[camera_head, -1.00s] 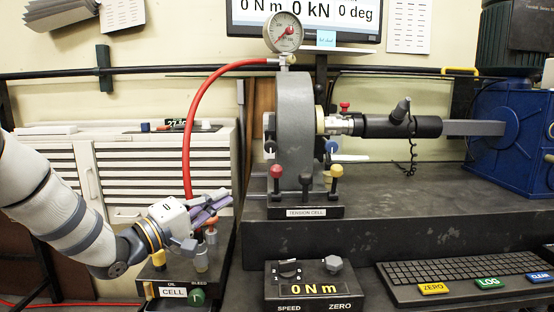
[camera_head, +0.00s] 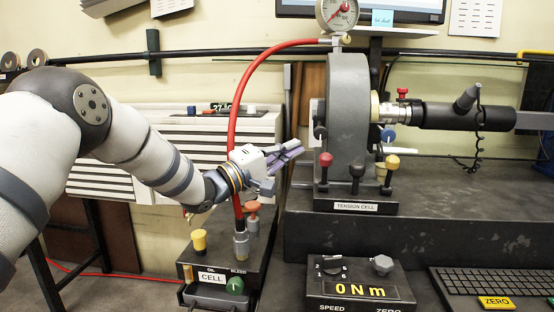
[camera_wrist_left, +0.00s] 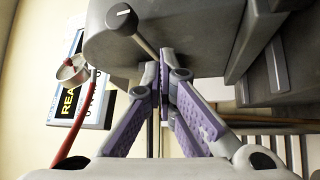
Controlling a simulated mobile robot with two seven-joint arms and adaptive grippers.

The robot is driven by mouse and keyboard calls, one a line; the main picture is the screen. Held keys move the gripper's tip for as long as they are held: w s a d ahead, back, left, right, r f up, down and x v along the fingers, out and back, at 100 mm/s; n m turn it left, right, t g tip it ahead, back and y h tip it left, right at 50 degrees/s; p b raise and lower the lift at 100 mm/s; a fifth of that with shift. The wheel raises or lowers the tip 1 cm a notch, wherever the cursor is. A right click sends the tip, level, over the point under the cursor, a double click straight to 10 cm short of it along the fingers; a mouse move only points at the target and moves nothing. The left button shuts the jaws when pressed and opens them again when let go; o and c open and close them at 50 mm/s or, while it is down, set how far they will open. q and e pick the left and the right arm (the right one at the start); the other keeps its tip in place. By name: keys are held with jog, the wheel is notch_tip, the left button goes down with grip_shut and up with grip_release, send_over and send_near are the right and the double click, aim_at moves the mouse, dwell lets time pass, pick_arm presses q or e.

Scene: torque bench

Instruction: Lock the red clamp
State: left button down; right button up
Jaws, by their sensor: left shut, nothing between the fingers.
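The tension cell (camera_head: 349,125) is a grey block on the bench in the head view. Along its front stand levers with red (camera_head: 326,160), black (camera_head: 356,171) and yellow (camera_head: 392,162) knobs. The red-knobbed lever is upright at the cell's left front. My left gripper (camera_head: 299,149) is shut and empty, pointing right just left of the cell and the red knob. In the left wrist view its purple fingers (camera_wrist_left: 162,65) meet beside a dark-headed rod (camera_wrist_left: 121,18) on a grey body; no red knob is clear there. My right gripper is not in view.
A red hose (camera_head: 233,120) arches from the CELL box (camera_head: 212,279) to the gauge (camera_head: 338,12), close to my gripper. A smaller red knob (camera_head: 403,92) sits on the shaft. The speed box (camera_head: 358,289) and keyboard (camera_head: 487,287) stand in front.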

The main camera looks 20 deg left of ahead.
aim_at(325, 173)
pick_arm(q)
jog(key=d, duration=0.2)
jog(key=d+p, duration=0.1)
jog(key=d, duration=0.1)
jog(key=shift+s+f, duration=0.2)
jog(key=shift+f, duration=0.05)
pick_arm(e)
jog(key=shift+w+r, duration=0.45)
pick_arm(q)
jog(key=shift+f, duration=0.1)
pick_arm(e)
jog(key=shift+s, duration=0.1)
